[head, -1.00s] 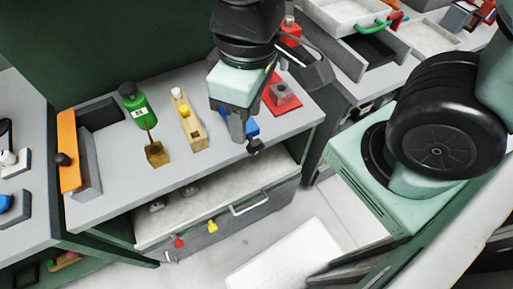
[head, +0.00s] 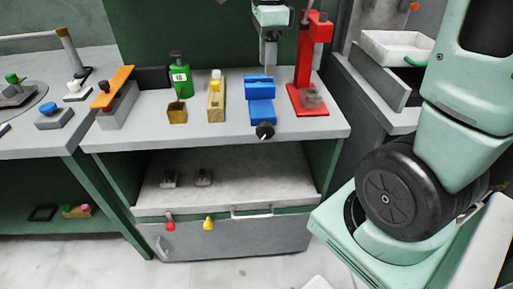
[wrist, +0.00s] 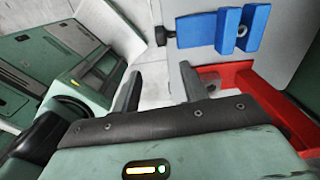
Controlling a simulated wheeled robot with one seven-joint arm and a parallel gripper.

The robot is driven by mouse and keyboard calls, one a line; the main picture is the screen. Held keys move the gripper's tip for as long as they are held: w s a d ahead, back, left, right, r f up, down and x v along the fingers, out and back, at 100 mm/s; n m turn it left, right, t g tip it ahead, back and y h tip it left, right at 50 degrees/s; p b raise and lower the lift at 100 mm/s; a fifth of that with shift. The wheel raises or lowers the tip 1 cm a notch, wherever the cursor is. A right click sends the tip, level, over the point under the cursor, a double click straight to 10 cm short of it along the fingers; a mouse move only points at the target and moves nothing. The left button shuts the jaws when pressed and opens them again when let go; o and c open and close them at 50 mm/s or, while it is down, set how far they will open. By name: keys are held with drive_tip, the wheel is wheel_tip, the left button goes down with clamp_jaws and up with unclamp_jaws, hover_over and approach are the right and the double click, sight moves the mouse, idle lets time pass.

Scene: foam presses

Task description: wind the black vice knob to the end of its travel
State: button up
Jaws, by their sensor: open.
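The blue vice (head: 260,101) stands near the front edge of the grey bench. Its black knob (head: 265,131) sticks out at the front, over the bench edge. In the wrist view the blue vice (wrist: 195,30) is at the top, with the black knob (wrist: 161,36) at its left end. My gripper (head: 269,66) points down above and behind the vice in the head view. In the wrist view my gripper (wrist: 158,85) has its two fingers apart with nothing between them, and the knob is beyond the fingertips. I see no contact with the knob.
A red press (head: 308,70) stands close to the vice's right. A wooden block (head: 216,100), a green bottle (head: 180,78) and an orange-handled press (head: 117,92) stand to its left.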

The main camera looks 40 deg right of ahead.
drive_tip(key=b, duration=0.2)
approach(266, 123)
drive_tip(key=shift+m, duration=0.4)
wheel_tip(266, 123, down, 10)
drive_tip(key=shift+s+f, duration=0.1)
clamp_jaws()
